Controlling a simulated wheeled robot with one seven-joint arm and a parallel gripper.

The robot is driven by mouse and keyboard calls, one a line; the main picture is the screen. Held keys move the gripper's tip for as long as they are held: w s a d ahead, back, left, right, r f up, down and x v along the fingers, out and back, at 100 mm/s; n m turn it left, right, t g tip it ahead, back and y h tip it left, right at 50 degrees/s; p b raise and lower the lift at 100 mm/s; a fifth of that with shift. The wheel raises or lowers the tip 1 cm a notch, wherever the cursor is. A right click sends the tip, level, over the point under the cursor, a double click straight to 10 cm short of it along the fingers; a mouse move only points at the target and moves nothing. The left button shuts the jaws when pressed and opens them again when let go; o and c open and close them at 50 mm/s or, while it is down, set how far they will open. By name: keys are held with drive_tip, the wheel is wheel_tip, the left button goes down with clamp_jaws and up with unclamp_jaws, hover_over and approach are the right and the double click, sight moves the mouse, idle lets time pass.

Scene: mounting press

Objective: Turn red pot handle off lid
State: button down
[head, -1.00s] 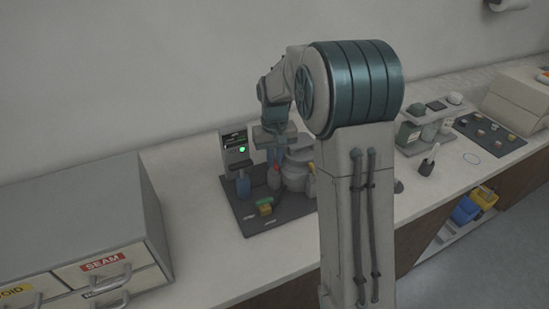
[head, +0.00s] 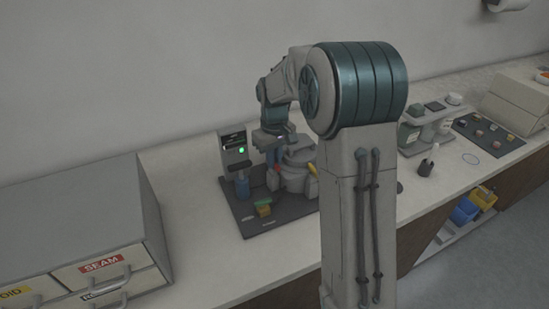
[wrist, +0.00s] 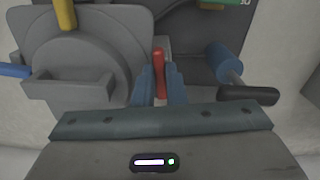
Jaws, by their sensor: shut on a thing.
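The red handle (wrist: 158,72) stands between the two blue fingertips of my gripper (wrist: 160,88) in the wrist view, and my gripper is shut on it. The grey round pot with its lid (wrist: 75,65) lies just left of the fingers in the wrist view. In the head view the grey pot (head: 298,178) stands on the dark base plate, under my gripper (head: 277,160). A yellow handle (wrist: 65,14) and a blue handle (wrist: 14,70) also show at the pot. Part of the pot's right side is hidden by my arm in the head view.
A control box with a green light (head: 235,148) and a blue cylinder (head: 242,188) stand left of the pot. A yellow and green block (head: 263,209) lies on the dark plate (head: 245,222). A grey drawer cabinet (head: 80,215) is at left. Bare counter lies between.

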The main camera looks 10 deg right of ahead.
drive_tip(key=shift+r, duration=0.1)
drive_tip(key=c, duration=1.5)
unclamp_jaws()
drive_tip(key=shift+r, duration=0.1)
wheel_tip(320, 180, up, 14)
drive_tip(key=shift+f, duration=0.2)
drive_tip(key=s+f+m+t, duration=0.1)
drive_tip(key=s+f, duration=0.1)
drive_tip(key=s, duration=0.6)
drive_tip(key=s+f+m+t, duration=0.1)
drive_tip(key=s+f, duration=0.1)
drive_tip(key=s, duration=0.7)
drive_tip(key=s+f+m+t, duration=0.1)
drive_tip(key=s+f, duration=0.1)
drive_tip(key=s, duration=0.7)
drive_tip(key=shift+s+a+f+m, duration=0.15)
drive_tip(key=shift+s+f+m, duration=0.1)
drive_tip(key=shift+f+m, duration=0.15)
